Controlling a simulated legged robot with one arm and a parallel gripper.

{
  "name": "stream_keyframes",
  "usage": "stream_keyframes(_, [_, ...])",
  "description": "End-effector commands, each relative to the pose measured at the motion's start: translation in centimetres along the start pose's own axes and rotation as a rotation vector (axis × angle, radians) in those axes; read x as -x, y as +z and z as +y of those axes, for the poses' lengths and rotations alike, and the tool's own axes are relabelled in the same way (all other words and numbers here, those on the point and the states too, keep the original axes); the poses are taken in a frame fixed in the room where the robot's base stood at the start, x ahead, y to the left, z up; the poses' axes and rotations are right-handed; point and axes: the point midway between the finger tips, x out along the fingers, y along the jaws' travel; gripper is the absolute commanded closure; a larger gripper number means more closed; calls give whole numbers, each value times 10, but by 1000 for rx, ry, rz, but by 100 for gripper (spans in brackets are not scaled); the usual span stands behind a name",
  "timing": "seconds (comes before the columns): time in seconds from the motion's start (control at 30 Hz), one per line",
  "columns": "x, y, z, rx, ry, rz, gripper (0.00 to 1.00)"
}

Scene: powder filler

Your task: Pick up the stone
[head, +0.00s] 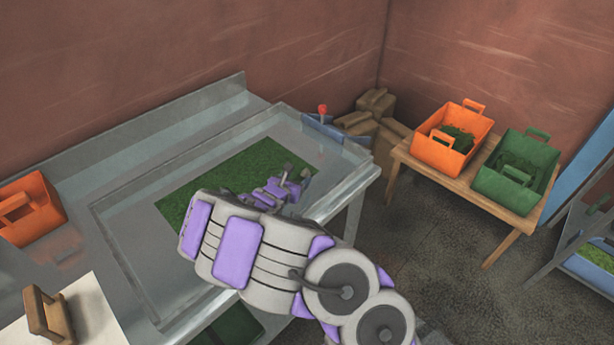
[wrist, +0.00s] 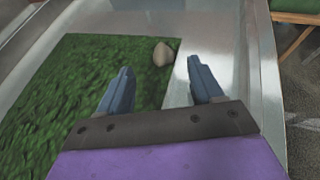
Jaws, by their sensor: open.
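The stone (wrist: 163,55) is a small beige, rounded lump in the wrist view. It lies at the right edge of the green mat (wrist: 70,75), close to the bare metal tray surface. My gripper (wrist: 159,80) is open and empty, with its two blue-grey fingers apart. The stone appears beyond the fingertips and between their lines, apart from both. In the head view my gripper (head: 296,180) is over the right part of the green mat (head: 235,172), and the stone cannot be made out there, likely hidden by my arm.
The metal table (head: 110,215) has a raised rim. A blue holder with a red knob (head: 322,110) is at its far right corner. An orange crate (head: 30,208) stands at left by a wooden-handled tool (head: 48,318). Orange (head: 452,150) and green (head: 515,180) crates sit on a wooden table.

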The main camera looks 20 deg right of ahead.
Motion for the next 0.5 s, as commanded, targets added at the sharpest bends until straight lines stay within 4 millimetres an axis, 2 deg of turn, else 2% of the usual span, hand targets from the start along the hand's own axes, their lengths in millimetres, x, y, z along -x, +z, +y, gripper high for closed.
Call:
stream_keyframes(0.1, [-16, -3, -1, 0, -3, 3, 34])
stream_keyframes(0.37, [-33, 0, -3, -2, -2, -1, 34])
stream_keyframes(0.5, [-55, 1, -8, -5, -3, 0, 34])
